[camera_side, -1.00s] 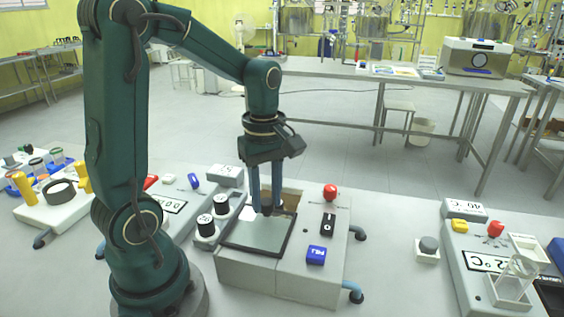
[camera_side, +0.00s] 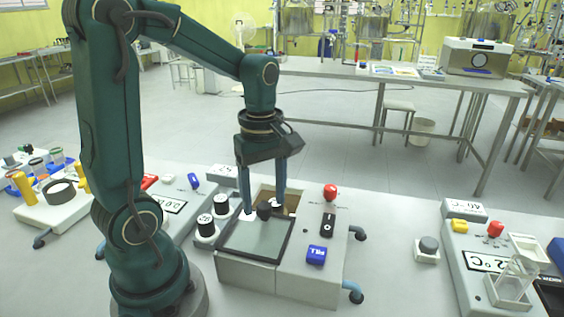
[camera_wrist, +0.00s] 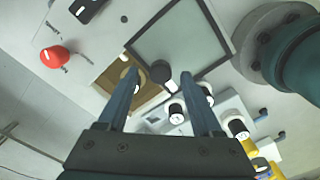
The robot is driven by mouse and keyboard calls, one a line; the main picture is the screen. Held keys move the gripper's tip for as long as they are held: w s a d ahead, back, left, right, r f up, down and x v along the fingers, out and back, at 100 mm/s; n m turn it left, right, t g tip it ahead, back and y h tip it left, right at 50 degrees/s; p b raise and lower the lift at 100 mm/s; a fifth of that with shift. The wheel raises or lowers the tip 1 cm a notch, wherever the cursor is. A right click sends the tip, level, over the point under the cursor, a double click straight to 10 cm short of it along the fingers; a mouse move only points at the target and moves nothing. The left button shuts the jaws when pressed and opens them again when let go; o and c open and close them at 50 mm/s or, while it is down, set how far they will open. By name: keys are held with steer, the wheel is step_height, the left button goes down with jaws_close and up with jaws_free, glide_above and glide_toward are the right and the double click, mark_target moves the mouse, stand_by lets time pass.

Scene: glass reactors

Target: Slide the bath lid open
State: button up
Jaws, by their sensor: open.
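The bath lid (camera_side: 250,240) is a glass panel in a dark frame, lying on top of the grey bath box. A black knob (camera_side: 264,209) stands near its back edge. Behind the lid a brown-walled opening of the bath (camera_side: 285,196) is uncovered. My gripper (camera_side: 262,212) is open, with one finger on each side of the knob and gaps showing. In the wrist view the knob (camera_wrist: 160,72) lies between the spread fingers, with the lid (camera_wrist: 180,42) beyond it and the opening (camera_wrist: 112,78) beside it.
A red knob (camera_side: 330,191), a black switch (camera_side: 328,224) and a blue button (camera_side: 316,254) sit on the box's right side. Two black-topped round knobs (camera_side: 206,227) stand just left of the lid.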

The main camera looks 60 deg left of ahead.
steer(key=shift+r, duration=2.2)
steer(key=shift+d, duration=0.15)
steer(key=s+d+m+t, duration=0.5)
steer(key=d+m, duration=0.2)
steer(key=m, duration=1.1)
steer(key=shift+d+r+t, duration=0.3)
steer(key=shift+d+r, duration=0.1)
steer(key=shift+s, duration=0.1)
